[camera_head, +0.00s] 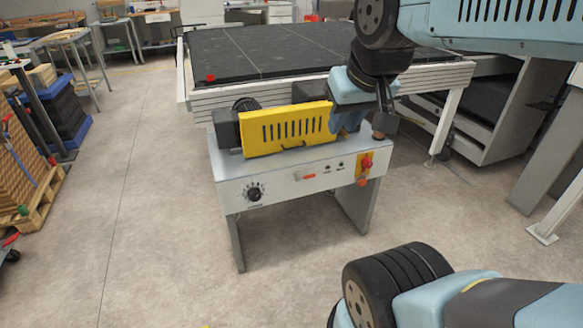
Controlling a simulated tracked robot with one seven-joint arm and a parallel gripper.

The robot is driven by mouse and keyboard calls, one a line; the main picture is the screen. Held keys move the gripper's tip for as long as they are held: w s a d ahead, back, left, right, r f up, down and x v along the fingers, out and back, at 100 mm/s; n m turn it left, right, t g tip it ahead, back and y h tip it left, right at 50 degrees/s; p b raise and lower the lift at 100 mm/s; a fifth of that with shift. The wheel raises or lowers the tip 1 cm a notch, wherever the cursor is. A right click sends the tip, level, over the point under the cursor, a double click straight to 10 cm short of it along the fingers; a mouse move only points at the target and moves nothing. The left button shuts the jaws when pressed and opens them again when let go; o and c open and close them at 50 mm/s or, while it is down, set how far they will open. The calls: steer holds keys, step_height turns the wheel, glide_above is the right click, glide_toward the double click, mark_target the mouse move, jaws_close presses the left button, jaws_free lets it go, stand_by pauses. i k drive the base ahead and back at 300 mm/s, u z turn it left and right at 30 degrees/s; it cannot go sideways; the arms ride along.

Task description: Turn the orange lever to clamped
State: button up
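The roller coater (285,190) is a grey bench-like machine with a yellow slotted guard (288,128) on top. A small orange-red lever-like piece (306,176) lies roughly level on its front panel. At the panel's right end, a yellow plate carries a red knob (367,162) and an orange round part (361,182); which of these is the orange lever is not clear. My gripper (375,118) hangs over the machine's right end, above the front controls and near a dark knob (379,135). My wrist hides part of it, and its fingertips are not clear.
A black dial (254,194) is on the panel's left. A large dark-topped table (262,55) stands close behind the machine. A pallet with stacked goods (30,165) is at the left. The floor (150,235) before and left of the machine is clear.

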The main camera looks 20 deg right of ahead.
mark_target(297, 180)
steer(key=u, duration=0.1)
steer(key=i, duration=1)
steer(key=z, duration=0.05)
